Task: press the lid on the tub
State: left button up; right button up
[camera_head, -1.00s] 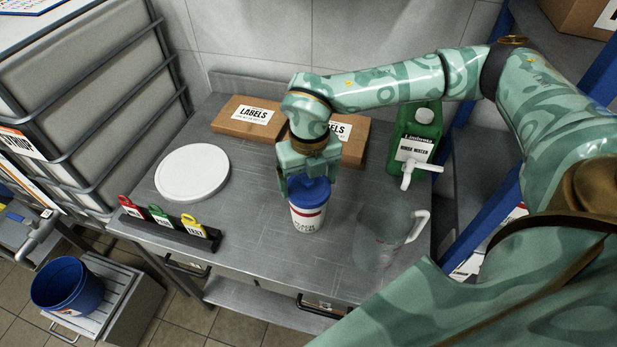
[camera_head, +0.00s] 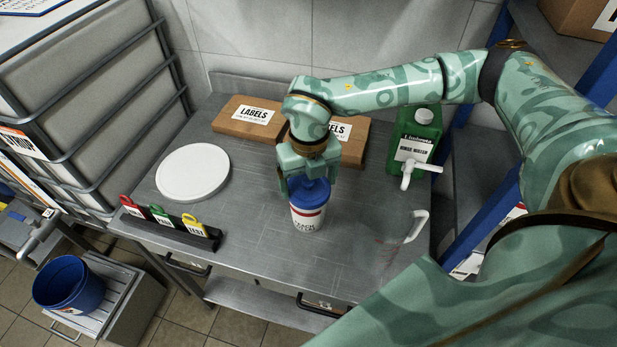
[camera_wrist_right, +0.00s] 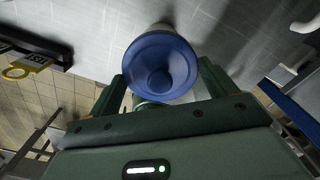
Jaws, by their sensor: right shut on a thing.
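The tub (camera_head: 308,217) is a small white container with a red band and dark lettering. It stands upright on the steel bench. The blue lid (camera_head: 311,192) is on top of it, and I cannot tell whether it is fully seated. My right gripper (camera_head: 309,184) points down over the tub and is shut on the lid, with a finger on either side. In the right wrist view the lid (camera_wrist_right: 160,66) shows as a blue round shape between the fingers, hiding much of the tub. My left gripper is not in view.
A white round disc (camera_head: 193,172) lies left on the bench, above a rack with coloured tags (camera_head: 166,222). Cardboard boxes (camera_head: 245,118) and a green jug (camera_head: 415,138) stand behind. A clear pitcher (camera_head: 418,226) is at right. A blue bucket (camera_head: 67,285) is lower left.

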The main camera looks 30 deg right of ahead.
dwell(0.7)
jog(key=o, duration=0.8)
jog(key=shift+r+p, duration=3.1)
jog(key=shift+r, duration=0.45)
grip_shut()
jog(key=shift+f, duration=0.35)
